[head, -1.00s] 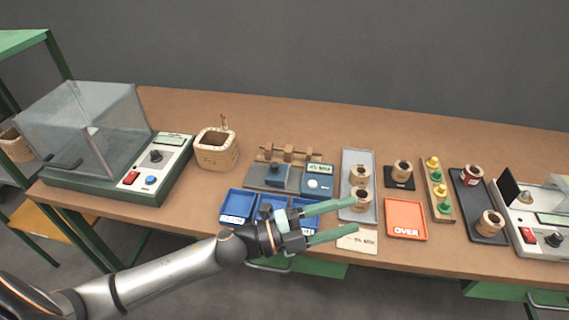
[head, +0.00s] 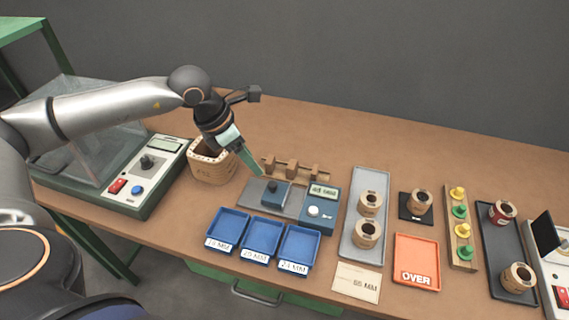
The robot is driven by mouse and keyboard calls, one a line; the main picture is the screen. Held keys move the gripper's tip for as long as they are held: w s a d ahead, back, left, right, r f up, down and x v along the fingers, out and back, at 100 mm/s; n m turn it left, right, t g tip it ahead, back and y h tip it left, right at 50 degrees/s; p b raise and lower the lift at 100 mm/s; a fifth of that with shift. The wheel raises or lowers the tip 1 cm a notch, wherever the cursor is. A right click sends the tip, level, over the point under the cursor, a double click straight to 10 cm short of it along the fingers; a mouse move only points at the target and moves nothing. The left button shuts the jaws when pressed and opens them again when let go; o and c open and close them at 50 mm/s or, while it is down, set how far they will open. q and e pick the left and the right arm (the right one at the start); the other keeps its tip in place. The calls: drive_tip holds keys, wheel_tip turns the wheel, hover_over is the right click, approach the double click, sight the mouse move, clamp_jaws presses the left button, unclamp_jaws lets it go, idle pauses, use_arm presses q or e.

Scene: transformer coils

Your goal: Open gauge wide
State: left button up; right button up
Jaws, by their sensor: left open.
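The gauge (head: 252,191) is a grey plate with a blue sliding block (head: 275,197) near its middle and a blue readout unit (head: 319,205) with a display and white knob at its right end. My left gripper (head: 258,170) is over the left end of the gauge, its green fingers pointing down and to the right. It holds nothing that I can see, and one finger largely hides the other. Whether the fingertips touch the gauge or the block, I cannot tell. My right gripper is not in view.
A wooden rack (head: 312,172) stands right behind the gauge, and a wooden box (head: 209,166) stands to its left. Several blue trays (head: 262,238) lie in front. A grey tray (head: 353,248) with two coils and an orange OVER tray (head: 416,262) lie to the right.

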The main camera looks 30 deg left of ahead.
sight(272, 184)
use_arm(q)
drive_tip(key=x, duration=0.8)
drive_tip(key=p+x, duration=0.1)
drive_tip(key=x, duration=0.3)
drive_tip(key=shift+w+a+f, duration=0.15)
drive_tip(key=shift+w+a, duration=0.15)
drive_tip(key=shift+a, duration=0.05)
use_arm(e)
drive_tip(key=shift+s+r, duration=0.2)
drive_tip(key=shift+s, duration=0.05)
use_arm(q)
clamp_jaws()
idle(0.7)
